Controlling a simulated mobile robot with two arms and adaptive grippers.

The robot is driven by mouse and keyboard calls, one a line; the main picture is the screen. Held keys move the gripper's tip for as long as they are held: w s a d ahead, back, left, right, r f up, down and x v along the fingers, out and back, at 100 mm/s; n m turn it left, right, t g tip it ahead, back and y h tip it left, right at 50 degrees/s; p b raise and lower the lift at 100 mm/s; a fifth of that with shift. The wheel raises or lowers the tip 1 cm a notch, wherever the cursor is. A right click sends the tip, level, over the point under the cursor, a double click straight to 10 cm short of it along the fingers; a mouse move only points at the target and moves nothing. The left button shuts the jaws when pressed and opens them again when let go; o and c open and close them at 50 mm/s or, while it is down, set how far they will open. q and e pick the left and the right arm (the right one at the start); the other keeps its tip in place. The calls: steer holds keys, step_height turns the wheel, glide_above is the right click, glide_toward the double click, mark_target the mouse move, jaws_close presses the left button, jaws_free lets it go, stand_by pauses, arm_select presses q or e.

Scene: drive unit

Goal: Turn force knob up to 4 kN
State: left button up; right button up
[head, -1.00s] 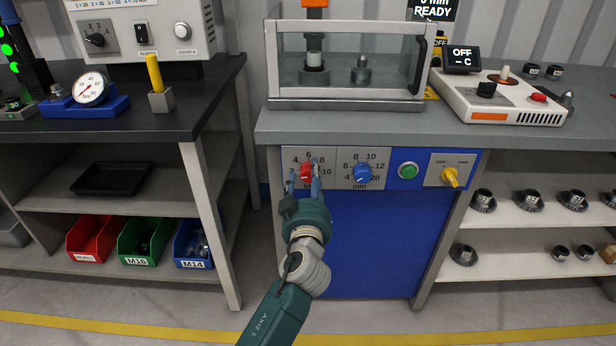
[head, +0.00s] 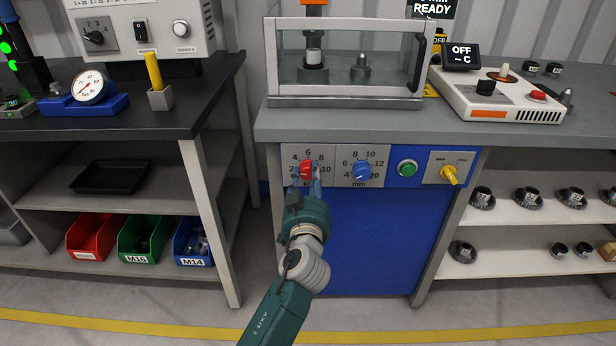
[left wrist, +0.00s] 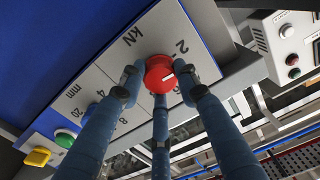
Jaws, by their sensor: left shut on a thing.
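The red force knob (head: 306,170) sits on a grey kN dial plate (head: 289,153) with printed numbers, at the left of the blue press front. My left gripper (head: 305,178) is at this knob, its blue fingers around it and shut on it. In the left wrist view the red knob (left wrist: 159,73) shows between the three fingers, with a short white pointer mark on its face. Fingers cover part of the scale there, so I cannot tell the exact value it points to. My right gripper is in neither view.
Right of the force knob are a blue mm knob (head: 362,171), a green button (head: 407,168) and a yellow switch (head: 449,175). The glass-fronted press (head: 345,60) stands on the bench above. Shelves with gears (head: 527,196) flank the right side.

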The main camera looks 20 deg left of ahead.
arm_select(q)
steer(key=m, duration=0.2)
steer(key=shift+m, duration=0.4)
steer(key=shift+m+p, duration=0.5)
steer(key=shift+m, duration=1.5)
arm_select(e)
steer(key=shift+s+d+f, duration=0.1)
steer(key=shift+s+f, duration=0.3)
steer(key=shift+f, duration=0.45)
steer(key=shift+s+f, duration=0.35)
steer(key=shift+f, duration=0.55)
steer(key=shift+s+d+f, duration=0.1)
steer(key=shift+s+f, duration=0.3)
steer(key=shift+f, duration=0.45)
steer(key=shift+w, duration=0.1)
arm_select(q)
steer(key=o, duration=1.1)
steer(key=shift+a, duration=0.1)
steer(key=shift+o, duration=0.2)
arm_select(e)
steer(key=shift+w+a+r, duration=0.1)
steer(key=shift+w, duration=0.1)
arm_select(q)
steer(key=v, duration=0.7)
steer(key=shift+s, duration=0.25)
